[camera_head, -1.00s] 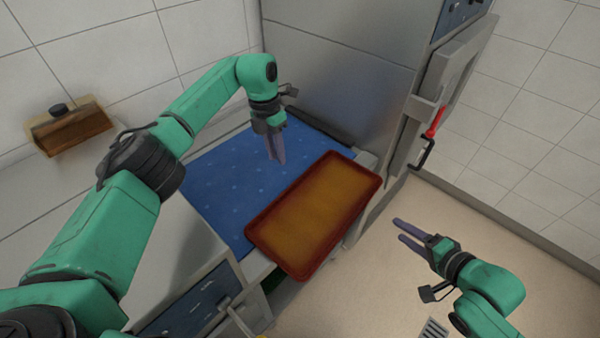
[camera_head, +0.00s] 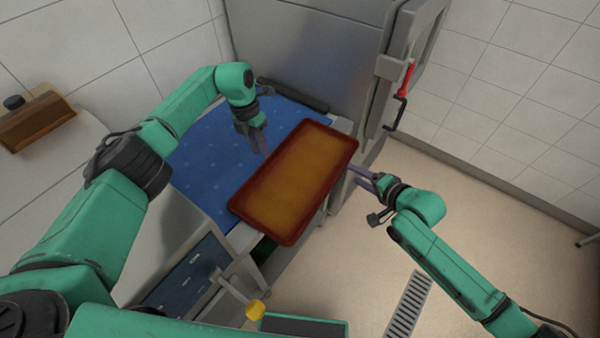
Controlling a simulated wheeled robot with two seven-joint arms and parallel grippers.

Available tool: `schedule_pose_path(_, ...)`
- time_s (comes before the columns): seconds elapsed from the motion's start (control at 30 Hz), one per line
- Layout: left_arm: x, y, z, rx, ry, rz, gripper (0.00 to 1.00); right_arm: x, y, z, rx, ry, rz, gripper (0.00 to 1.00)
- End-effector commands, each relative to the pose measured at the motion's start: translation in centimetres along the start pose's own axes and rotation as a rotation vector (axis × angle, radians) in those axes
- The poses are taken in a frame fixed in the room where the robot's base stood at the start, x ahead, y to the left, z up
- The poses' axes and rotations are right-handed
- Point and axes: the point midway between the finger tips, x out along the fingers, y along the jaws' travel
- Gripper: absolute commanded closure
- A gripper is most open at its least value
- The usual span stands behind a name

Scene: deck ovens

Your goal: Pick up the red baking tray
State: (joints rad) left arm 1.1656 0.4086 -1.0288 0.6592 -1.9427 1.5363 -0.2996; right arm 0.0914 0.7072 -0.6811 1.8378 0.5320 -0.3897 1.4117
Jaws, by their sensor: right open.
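The red baking tray (camera_head: 293,180) lies flat on the blue dotted surface (camera_head: 205,160); its front right side juts past the edge. The tray has a dark red rim and an orange-brown inside. My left gripper (camera_head: 258,143) points down by the tray's far left long side; its fingers overlap in this view, so their gap cannot be judged. My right gripper (camera_head: 358,176) is open and empty, with its fingers pointing at the tray's right side near the far right corner. I cannot tell whether it touches the tray.
A tall steel oven cabinet (camera_head: 300,50) stands behind the tray, with a red-handled latch (camera_head: 405,78) at its right. A wooden box (camera_head: 35,125) sits at the far left. A yellow knob (camera_head: 256,309) sticks out below the tray. The floor at right is mostly clear.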

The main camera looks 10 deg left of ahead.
Motion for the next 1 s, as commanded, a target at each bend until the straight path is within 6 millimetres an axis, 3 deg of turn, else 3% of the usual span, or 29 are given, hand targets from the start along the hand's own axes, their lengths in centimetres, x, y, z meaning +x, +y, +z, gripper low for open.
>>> schedule_pose_path(0.1,2.4,-0.1,-0.1,0.0,0.002,-0.002,0.72,2.4,-0.2,-0.1,0.0,0.001,-0.002,0.46)
schedule_pose_path(0.3,4.8,0.0,0.0,-0.001,0.0,-0.002,0.72,4.8,0.0,0.0,0.001,0.0,0.0,0.46)
schedule_pose_path(0.6,5.2,0.0,0.0,0.0,0.0,-0.001,0.72,5.2,0.0,0.0,0.0,0.0,0.0,0.46)
schedule_pose_path(0.63,5.2,0.0,0.0,0.0,0.0,-0.001,0.76,5.2,0.0,0.0,0.0,0.0,0.0,0.5)
schedule_pose_path(0.7,5.2,0.0,0.0,0.0,0.0,-0.001,1.0,5.2,0.0,0.0,0.0,0.0,0.0,0.77)
schedule_pose_path(0.77,5.2,0.0,0.0,0.0,0.0,0.0,1.0,5.2,0.0,0.0,0.0,0.0,0.0,1.0)
schedule_pose_path(1.0,5.2,0.0,0.0,0.0,0.0,0.0,1.0,5.2,0.0,0.0,0.0,0.0,0.0,1.0)
